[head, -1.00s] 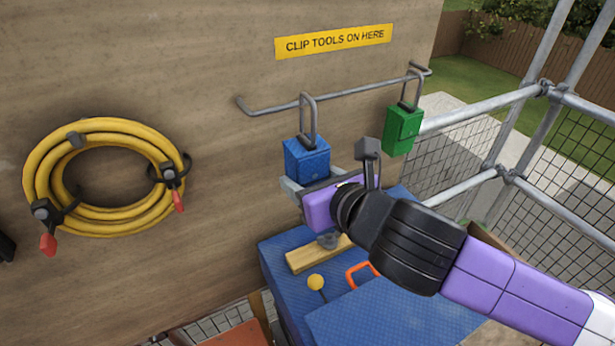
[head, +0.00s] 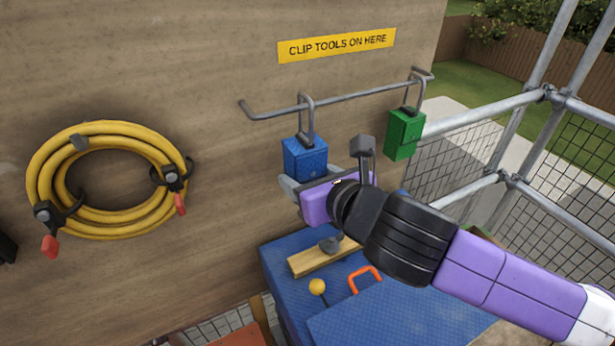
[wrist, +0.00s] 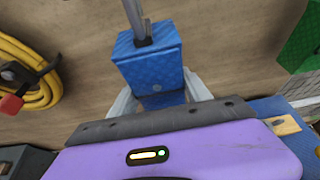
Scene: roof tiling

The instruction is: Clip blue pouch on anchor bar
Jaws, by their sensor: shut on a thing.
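The blue pouch (head: 305,158) hangs upright below the grey anchor bar (head: 350,97), its metal loop (head: 308,118) reaching up to the bar. The loop's top shows just above the bar line; whether its gate is closed around the bar I cannot tell. My gripper (head: 308,184) is shut on the lower part of the pouch from below. In the wrist view the pouch (wrist: 152,58) sits between my grey fingers (wrist: 160,100), and its loop (wrist: 137,20) runs out of the top edge.
A green pouch (head: 404,134) hangs at the bar's right end. A yellow sign (head: 337,45) is above the bar. A coiled yellow hose (head: 105,225) hangs left. Below is a blue surface (head: 290,275) with a wooden block, orange handle and yellow ball. Scaffold rails (head: 490,110) stand right.

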